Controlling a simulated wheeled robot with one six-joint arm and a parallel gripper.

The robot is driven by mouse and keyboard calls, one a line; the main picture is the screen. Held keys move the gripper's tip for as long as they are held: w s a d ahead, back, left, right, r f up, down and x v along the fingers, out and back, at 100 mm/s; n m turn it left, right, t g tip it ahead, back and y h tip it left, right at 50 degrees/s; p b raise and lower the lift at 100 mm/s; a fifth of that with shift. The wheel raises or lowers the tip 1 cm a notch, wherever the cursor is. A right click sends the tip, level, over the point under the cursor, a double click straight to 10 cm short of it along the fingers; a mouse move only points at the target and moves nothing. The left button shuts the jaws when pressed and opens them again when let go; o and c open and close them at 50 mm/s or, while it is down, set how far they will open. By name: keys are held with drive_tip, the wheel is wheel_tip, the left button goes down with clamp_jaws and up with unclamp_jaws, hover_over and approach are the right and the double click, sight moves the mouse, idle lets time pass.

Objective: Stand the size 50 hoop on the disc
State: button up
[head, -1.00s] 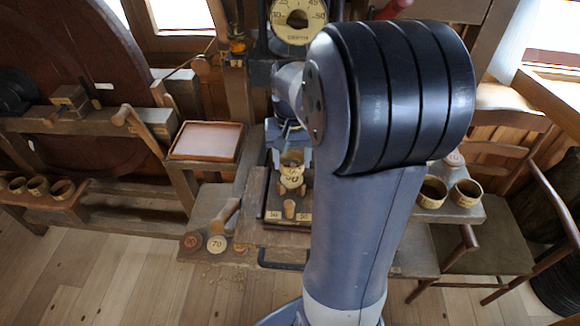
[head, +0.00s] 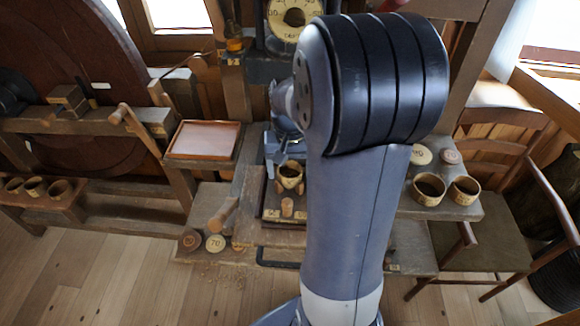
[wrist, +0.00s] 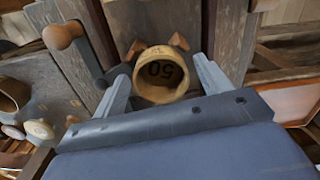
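The size 50 hoop, a pale wooden ring (head: 290,182), stands upright between small wooden pegs on the dark board (head: 270,213). In the wrist view I look down into the hoop (wrist: 150,94). A dark, upside-down "50" shows inside it, on a face that looks like the disc (wrist: 160,70); the disc's rim is hidden. The hoop appears to rest on this disc. My gripper (wrist: 160,68) is open, with a finger on either side of the hoop and a visible gap to each. In the head view my gripper (head: 277,158) is just behind the hoop, partly hidden by my arm.
Two more hoops (head: 430,188) and discs (head: 421,155) lie on the bench at right. A disc marked 70 (head: 215,243) lies at front left. A shallow tray (head: 205,139) stands left. A dial gauge (head: 295,17) is behind. A wooden handle (wrist: 62,36) is close by.

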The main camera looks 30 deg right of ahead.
drive_tip(key=shift+w+r, duration=0.1)
drive_tip(key=shift+r, duration=0.55)
wheel_tip(320, 180, up, 11)
drive_tip(key=shift+r, duration=0.15)
idle(0.5)
wheel_tip(320, 180, down, 13)
drive_tip(key=shift+r, duration=1.5)
